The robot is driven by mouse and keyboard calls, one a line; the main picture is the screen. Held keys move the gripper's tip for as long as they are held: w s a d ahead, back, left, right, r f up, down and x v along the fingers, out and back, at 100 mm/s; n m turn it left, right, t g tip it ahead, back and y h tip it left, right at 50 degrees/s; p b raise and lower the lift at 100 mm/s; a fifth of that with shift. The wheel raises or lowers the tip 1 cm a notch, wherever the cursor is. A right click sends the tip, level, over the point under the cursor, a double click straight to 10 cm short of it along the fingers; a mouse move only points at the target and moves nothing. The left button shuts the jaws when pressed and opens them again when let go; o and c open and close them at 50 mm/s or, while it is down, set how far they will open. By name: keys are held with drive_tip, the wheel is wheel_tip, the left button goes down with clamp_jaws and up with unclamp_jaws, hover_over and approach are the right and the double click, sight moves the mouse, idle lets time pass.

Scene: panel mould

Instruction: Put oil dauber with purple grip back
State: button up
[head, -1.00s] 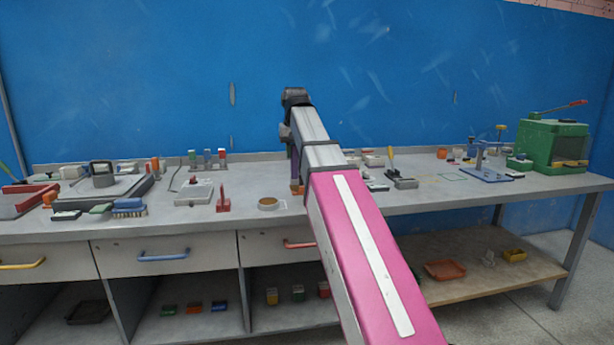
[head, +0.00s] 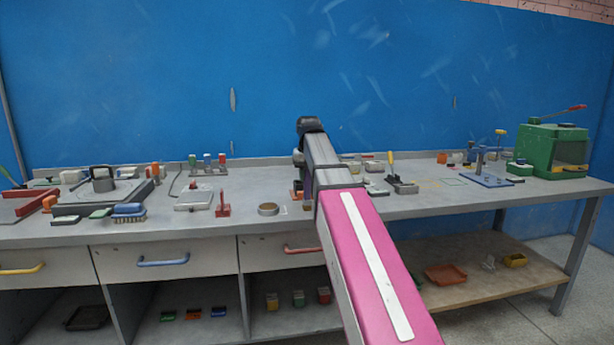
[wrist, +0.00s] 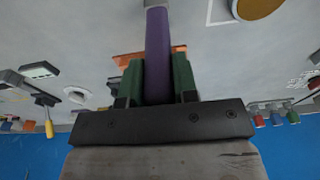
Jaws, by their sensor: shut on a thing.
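My gripper (wrist: 157,84) is shut on the purple grip of the oil dauber (wrist: 158,50) in the wrist view, with a green finger on each side of the grip. The grip runs up out of the top of that view, and a paler piece shows at its top edge. In the head view my arm reaches over the middle of the bench, and the arm largely hides the gripper and dauber. An orange piece (wrist: 122,58) shows behind the grip in the wrist view, and I cannot tell whether they touch.
The grey bench (head: 255,180) holds many small things. A round tin (head: 268,209) and a red upright tool (head: 223,205) stand left of my arm. A grey block with a yellow-handled tool (head: 402,186) is on the right. A green machine (head: 550,150) stands at the far right.

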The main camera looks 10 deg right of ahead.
drive_tip(key=shift+f, duration=0.15)
drive_tip(key=o, duration=0.9)
drive_tip(key=r, duration=0.4)
drive_tip(key=s+r, duration=0.1)
drive_tip(key=r, duration=0.7)
drive_tip(key=shift+s+r, duration=0.1)
drive_tip(key=shift+s, duration=0.3)
